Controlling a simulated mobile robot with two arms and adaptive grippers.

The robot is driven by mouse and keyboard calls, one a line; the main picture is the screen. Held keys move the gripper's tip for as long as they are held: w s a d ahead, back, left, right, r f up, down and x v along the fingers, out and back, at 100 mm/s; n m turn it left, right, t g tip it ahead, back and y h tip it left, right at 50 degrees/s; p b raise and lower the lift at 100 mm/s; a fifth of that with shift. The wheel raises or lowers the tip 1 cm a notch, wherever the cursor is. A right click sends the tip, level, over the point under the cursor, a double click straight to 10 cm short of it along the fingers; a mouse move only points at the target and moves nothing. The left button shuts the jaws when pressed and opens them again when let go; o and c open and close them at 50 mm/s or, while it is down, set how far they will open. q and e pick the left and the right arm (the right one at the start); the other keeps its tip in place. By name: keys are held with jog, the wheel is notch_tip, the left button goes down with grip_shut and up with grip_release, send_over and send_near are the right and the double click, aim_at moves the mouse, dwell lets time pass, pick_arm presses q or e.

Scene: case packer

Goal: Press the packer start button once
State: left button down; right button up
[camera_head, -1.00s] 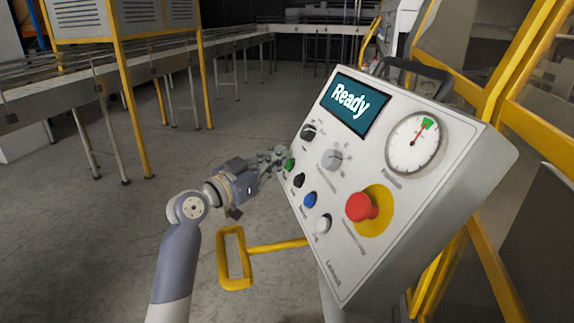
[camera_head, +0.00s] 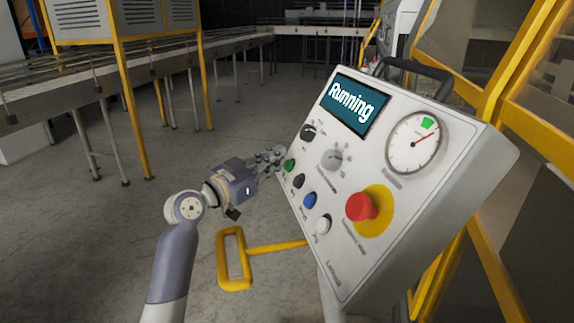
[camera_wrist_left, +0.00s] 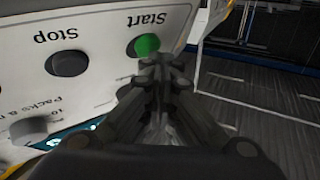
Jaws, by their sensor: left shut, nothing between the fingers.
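The control panel (camera_head: 300,218) is a tilted white box on a stand in front of me. Its screen (camera_head: 353,103) reads "Running". The green start button (camera_head: 289,165) is at the panel's left edge; in the left wrist view the button (camera_wrist_left: 145,45) has the label "Start" beside it, upside down. My left gripper (camera_head: 274,158) is shut and empty, with its fingertips beside the green button. In the left wrist view the fingertips (camera_wrist_left: 163,66) overlap the button's lower edge; I cannot tell whether they touch it. My right gripper is not in view.
The black stop button (camera_head: 299,181) is close to the green one, with blue (camera_head: 310,200) and white (camera_head: 323,223) buttons below. A red emergency button (camera_head: 361,207) sits on a yellow disc. A yellow handle (camera_head: 235,258) is below my gripper. Open floor lies to the left.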

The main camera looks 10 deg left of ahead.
pick_arm(q)
jog(key=shift+s+a+r, duration=0.2)
jog(key=shift+a, duration=0.1)
jog(key=a, duration=0.1)
jog(key=s+a+r, duration=0.2)
jog(key=shift+a+r, duration=0.25)
jog(key=shift+a, duration=0.15)
dwell(0.6)
